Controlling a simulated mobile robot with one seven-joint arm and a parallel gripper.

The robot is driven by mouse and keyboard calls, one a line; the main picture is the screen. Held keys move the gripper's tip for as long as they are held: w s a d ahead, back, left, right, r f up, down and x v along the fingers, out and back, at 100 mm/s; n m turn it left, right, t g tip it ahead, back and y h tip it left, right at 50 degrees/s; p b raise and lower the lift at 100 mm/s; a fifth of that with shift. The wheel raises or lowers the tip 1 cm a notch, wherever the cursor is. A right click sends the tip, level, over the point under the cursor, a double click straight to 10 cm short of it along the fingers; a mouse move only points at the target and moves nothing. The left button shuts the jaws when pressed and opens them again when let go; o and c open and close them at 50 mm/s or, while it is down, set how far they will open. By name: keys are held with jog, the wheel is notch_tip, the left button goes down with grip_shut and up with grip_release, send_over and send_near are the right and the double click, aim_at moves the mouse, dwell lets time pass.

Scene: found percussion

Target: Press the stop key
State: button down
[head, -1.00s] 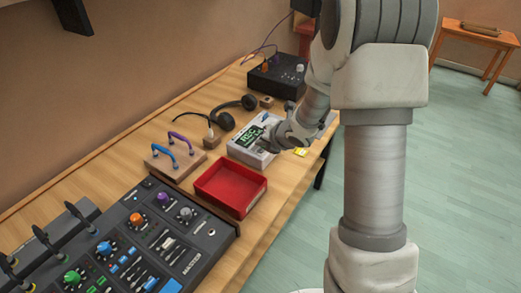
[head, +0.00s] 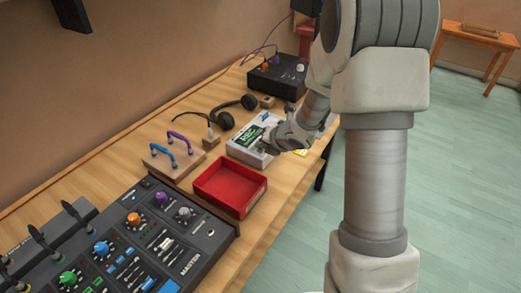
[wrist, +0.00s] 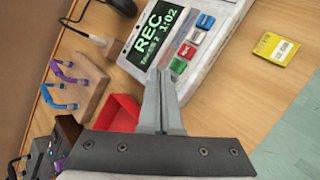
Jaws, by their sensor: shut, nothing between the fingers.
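The recorder (wrist: 160,38) is a light grey box with a dark screen (wrist: 153,30) reading REC and 1:02 in green. In the head view the recorder (head: 240,152) stands on the bench, partly hidden by my arm. I cannot read which is marked stop. My gripper (wrist: 160,73) is shut and empty, its tips close to the green key. I cannot tell whether they touch anything.
A red tray (head: 230,187) lies beside the recorder, and a wooden block with blue and purple handles (head: 172,152) is further left. Headphones (head: 228,112) lie behind. A mixer (head: 150,240) fills the near bench. A yellow card (wrist: 275,48) lies beside the recorder.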

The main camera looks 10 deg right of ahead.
aim_at(262, 152)
jog(key=shift+f, duration=0.25)
jog(key=shift+r, duration=0.15)
dwell(0.3)
jog(key=shift+r+p, duration=0.35)
jog(key=shift+r, duration=0.3)
jog(key=shift+r, duration=0.1)
jog(key=shift+r+p, duration=2.05)
jog(key=shift+r, duration=0.35)
